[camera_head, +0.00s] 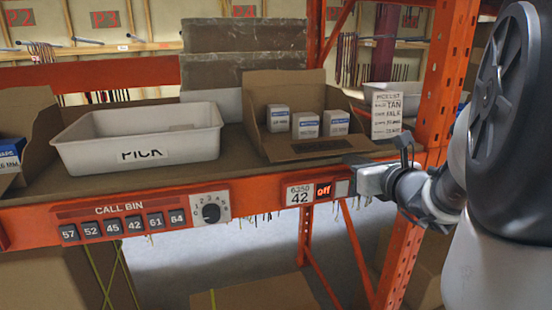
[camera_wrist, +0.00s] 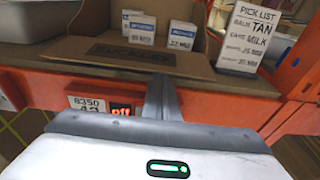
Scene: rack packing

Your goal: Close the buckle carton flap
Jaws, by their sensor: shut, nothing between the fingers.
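The brown carton (camera_head: 256,128) stands open on the shelf and holds several small white-and-blue boxes (camera_head: 306,126). Its tall back panel (camera_head: 285,88) stands up. A low front panel with a dark label slopes toward the shelf edge; it also shows in the wrist view (camera_wrist: 180,64), where the label is hard to read. My gripper (camera_head: 354,165) is at the shelf's front edge, just right of the carton's front corner. In the wrist view my gripper (camera_wrist: 162,92) has its fingers together, with nothing between them, pointing toward the front panel. I cannot tell whether they touch it.
A white tote (camera_head: 75,155) marked PICK stands left of the carton. A pick-list card (camera_head: 386,115) stands at its right, near the orange upright (camera_head: 445,70). The orange front beam (camera_head: 260,200) carries call buttons, a dial and a red "off" display (camera_head: 323,191).

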